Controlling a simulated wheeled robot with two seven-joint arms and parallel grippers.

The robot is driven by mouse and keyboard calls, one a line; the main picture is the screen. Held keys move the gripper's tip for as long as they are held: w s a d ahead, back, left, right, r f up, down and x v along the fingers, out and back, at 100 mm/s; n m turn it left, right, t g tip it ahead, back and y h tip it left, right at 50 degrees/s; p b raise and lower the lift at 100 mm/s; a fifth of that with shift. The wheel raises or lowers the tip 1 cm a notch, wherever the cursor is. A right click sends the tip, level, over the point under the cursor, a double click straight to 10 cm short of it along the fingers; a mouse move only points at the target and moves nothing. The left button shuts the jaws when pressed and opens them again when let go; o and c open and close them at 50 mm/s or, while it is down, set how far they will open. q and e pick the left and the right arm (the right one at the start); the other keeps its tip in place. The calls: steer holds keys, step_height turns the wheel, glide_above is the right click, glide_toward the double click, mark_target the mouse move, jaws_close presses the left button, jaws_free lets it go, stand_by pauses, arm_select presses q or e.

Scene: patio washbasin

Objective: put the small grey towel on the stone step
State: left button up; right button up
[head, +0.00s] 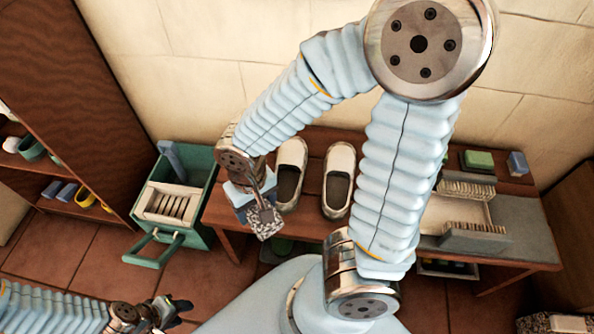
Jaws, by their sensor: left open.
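My left gripper (178,308) is open and empty at the lower left, low above the tiled floor. My right arm arches over the bench, and its gripper (264,200) points down at the bench's front left edge. A small speckled grey piece (266,222), perhaps the folded grey towel, is at its fingertips. I cannot tell if the fingers are closed on it or only in front of it. A blue-grey block-like thing (240,197) shows just behind this gripper. I cannot make out the stone step with certainty; a dark grey speckled edge (535,324) shows at the bottom right.
White shoes (339,180) stand on the wooden bench (228,215). A dish rack (460,212), a green block (478,160) and a blue block (517,164) are at its right. A green open drawer box (203,233) and a shelf (75,208) stand left. The front floor is partly clear.

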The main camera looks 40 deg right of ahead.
steer(key=w+d+f, duration=0.1)
steer(key=w+f, duration=0.1)
steer(key=w, duration=0.1)
steer(key=w+d+f+b, duration=0.1)
steer(key=w+d+f, duration=0.1)
steer(key=w+f, duration=0.1)
steer(key=w+d+f, duration=0.1)
steer(key=w+f, duration=0.2)
steer(key=w, duration=0.2)
steer(key=shift+w+d+f+b, duration=0.1)
steer(key=shift+w+d+b, duration=0.15)
steer(key=shift+b, duration=0.1)
steer(key=shift+w+d+f, duration=0.2)
steer(key=shift+w+f, duration=0.4)
steer(key=shift+f, duration=0.05)
steer(key=shift+w+f, duration=0.2)
steer(key=shift+f, duration=1.6)
steer(key=shift+f+b, duration=0.1)
steer(key=shift+b, duration=0.2)
steer(key=o, duration=1.2)
steer(key=shift+c, duration=0.2)
